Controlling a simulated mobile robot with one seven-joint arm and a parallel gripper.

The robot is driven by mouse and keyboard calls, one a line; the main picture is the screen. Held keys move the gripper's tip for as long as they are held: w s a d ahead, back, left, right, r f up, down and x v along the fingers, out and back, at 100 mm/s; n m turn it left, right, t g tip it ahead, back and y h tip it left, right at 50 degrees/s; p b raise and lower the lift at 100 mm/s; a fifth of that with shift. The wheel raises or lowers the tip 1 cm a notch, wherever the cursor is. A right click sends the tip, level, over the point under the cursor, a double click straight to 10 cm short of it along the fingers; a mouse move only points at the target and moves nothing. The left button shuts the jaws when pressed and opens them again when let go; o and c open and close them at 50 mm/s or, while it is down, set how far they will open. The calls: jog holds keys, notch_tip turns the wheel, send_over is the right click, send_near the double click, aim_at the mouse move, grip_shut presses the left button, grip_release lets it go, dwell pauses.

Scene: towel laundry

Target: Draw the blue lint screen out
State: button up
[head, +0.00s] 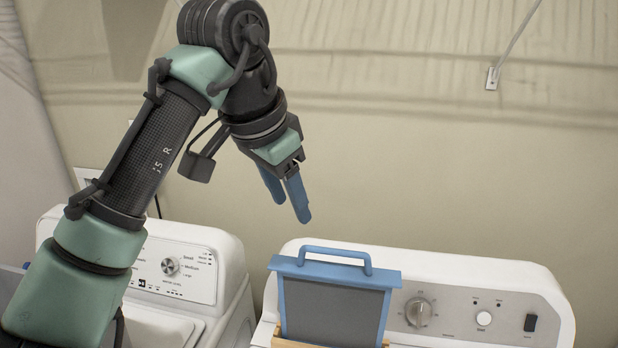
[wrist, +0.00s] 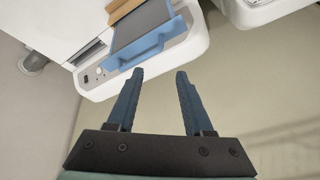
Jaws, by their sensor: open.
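The blue lint screen (head: 332,311) stands upright at the top of the right-hand machine, with a dark grey panel in a blue frame and a blue loop handle on top. Its lower end is cut off by the head view's bottom edge. The screen also shows in the wrist view (wrist: 140,52), with its handle towards my fingers. My gripper (head: 289,212) has blue fingers, is open and empty, and hangs above and a little left of the handle, apart from it. In the wrist view my fingertips (wrist: 161,73) are spread just short of the handle.
The right-hand machine (head: 470,278) has a knob, buttons and a dark switch to the right of the screen. A second white machine (head: 215,262) with a dial stands on the left. A wooden strip (head: 290,343) crosses the screen's lower part.

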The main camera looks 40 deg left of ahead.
aim_at(302, 247)
jog(key=p+x, duration=0.1)
jog(key=x, duration=0.3)
jog(key=p+x, duration=0.1)
jog(key=x, duration=0.2)
jog(key=s+p+x, duration=0.1)
jog(key=x, duration=0.3)
jog(key=shift+w+a+f, duration=0.1)
jog(key=shift+w+f, duration=0.05)
jog(key=shift+f, duration=0.35)
grip_shut()
